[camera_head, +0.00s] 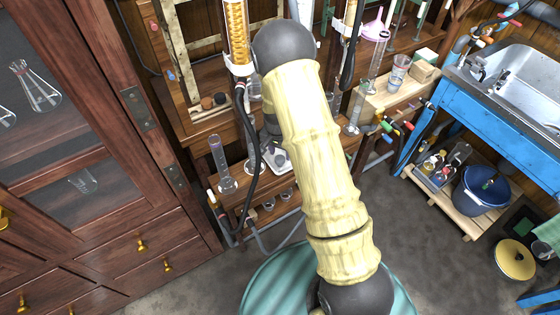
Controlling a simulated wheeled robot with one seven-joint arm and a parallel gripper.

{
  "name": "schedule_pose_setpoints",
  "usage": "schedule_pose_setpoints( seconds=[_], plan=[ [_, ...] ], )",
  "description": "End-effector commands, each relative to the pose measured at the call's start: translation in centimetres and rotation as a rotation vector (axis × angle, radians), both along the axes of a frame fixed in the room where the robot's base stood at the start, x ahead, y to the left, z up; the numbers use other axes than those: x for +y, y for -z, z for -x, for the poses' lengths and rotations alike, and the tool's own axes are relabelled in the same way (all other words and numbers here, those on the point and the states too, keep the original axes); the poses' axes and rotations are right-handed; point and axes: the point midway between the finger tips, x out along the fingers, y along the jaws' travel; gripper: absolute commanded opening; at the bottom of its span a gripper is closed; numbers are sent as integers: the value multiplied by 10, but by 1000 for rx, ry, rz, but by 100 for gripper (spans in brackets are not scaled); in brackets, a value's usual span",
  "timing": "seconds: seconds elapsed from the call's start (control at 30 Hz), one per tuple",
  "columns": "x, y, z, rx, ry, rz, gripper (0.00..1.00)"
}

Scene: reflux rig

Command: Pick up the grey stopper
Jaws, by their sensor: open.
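A small dark grey round piece (221,98) lies on the wooden bench at the back left, inside the foot of a pale wooden frame. It looks like the grey stopper, but it is too small to be sure. A brown-orange round piece (207,102) lies just left of it. My pale yellow arm rises through the middle of the view and bends at a dark joint near the top.
A glass cylinder (222,165) stands left of my arm, near a black hose (250,150). A wooden cabinet (120,215) fills the left. A blue sink stand (500,125) is at right, with a bucket (484,190) below.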

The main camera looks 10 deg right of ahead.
Motion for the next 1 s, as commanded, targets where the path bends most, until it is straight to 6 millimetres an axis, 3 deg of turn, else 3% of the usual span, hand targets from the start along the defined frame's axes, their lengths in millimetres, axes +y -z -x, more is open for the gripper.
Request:
schedule_pose_setpoints(
  seconds=[0.4,0.97,1.0],
  plan=[
    [0,51,-5,1,1,0,43],
    [0,51,-5,0,0,0,43],
    [0,51,-5,0,0,0,35]
  ],
)
